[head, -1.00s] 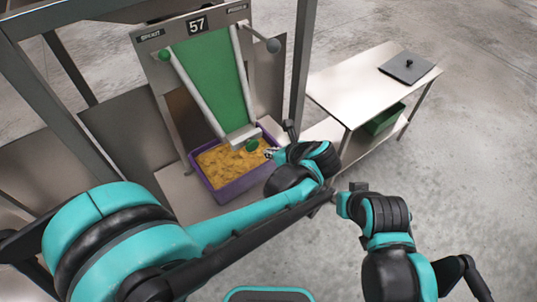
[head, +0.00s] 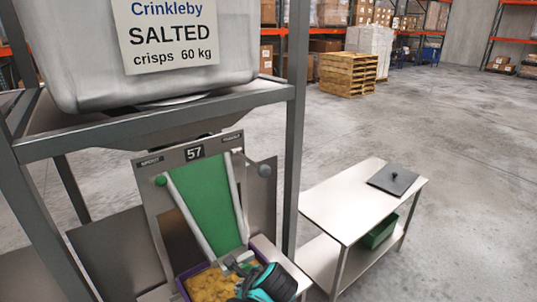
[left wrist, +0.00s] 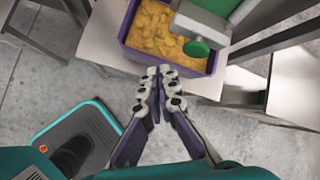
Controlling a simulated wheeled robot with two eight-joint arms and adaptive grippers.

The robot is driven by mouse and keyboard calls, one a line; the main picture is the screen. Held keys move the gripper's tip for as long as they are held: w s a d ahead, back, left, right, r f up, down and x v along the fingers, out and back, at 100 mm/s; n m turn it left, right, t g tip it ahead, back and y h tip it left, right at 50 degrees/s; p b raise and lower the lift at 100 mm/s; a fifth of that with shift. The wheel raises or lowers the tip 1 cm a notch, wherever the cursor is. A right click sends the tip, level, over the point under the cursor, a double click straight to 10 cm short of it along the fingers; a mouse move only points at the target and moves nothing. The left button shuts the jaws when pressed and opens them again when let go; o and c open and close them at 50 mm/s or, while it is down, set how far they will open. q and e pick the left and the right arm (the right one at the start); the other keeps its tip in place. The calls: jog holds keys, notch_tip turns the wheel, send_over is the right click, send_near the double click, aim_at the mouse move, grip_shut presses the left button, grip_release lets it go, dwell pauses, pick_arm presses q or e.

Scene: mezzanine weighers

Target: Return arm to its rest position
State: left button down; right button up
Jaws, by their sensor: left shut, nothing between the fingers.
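My left gripper shows in the left wrist view (left wrist: 158,74) with its fingers shut together and nothing between them. It is in front of a purple crate (left wrist: 131,38) of yellow crisps (left wrist: 157,35), apart from it as far as I can tell. In the head view, the black and teal end of my left arm is at the bottom edge, over the right part of the crate (head: 184,288); the fingers (head: 242,266) are small and hard to make out. My right gripper and right arm are out of view.
A green chute (head: 208,207) on panel 57 ends above the crate. A steel table (head: 335,200) with a dark lid (head: 392,180) and green bin (head: 380,232) stands right. Floor beyond is open.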

pick_arm(q)
jog(key=s+a+f+n+h+b, duration=0.2)
jog(key=s+a+n, duration=0.8)
jog(key=n, duration=1.2)
jog(key=shift+s+a+f+t+h, duration=0.25)
jog(key=shift+s+a+t+h, duration=0.15)
jog(key=shift+s+h, duration=0.75)
